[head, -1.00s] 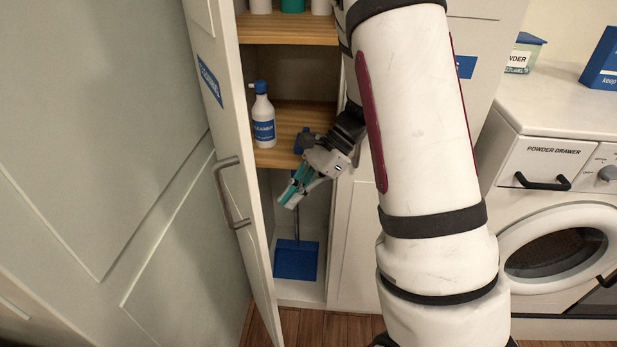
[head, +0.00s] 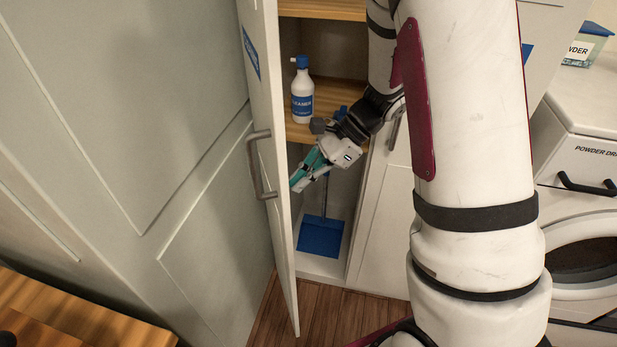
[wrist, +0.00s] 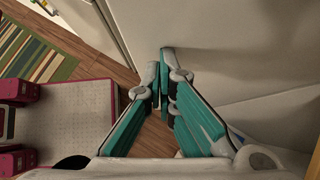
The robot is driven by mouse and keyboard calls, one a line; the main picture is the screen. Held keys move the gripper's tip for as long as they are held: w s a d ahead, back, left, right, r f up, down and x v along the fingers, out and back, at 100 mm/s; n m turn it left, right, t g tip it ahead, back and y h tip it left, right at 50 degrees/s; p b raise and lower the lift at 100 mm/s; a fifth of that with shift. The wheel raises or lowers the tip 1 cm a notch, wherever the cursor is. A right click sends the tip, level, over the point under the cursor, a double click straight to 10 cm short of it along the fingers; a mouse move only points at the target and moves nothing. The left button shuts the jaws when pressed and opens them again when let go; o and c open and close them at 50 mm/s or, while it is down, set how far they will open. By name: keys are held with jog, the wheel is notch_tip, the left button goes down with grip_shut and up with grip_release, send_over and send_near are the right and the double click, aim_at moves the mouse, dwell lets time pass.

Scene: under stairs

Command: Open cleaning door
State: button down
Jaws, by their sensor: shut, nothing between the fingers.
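The cleaning door (head: 268,130) is a tall white door with a blue label and a grey bar handle (head: 262,165). It stands wide open in the head view, swung out to the left of the cabinet. My gripper (head: 298,184) is shut and empty, with teal-lined fingers. It is at the inner side of the door, at about handle height, in front of the cabinet opening. In the wrist view the fingertips (wrist: 163,85) are together beside a pale panel that looks like the door's inner face (wrist: 230,50). I cannot tell whether they touch it.
Inside the cabinet are a cleaner bottle (head: 302,92) on a wooden shelf and a blue dustpan (head: 320,238) at the bottom. A washing machine (head: 585,215) stands at right. A wooden surface (head: 75,315) is at lower left. A striped rug (wrist: 35,50) lies on the floor.

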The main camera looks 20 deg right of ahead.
jog(key=w+a+m, duration=0.1)
jog(key=w+a, duration=0.1)
jog(key=a, duration=1.3)
jog(key=shift+w+a+t, duration=0.25)
jog(key=shift+w+t, duration=0.05)
jog(key=shift+t, duration=0.1)
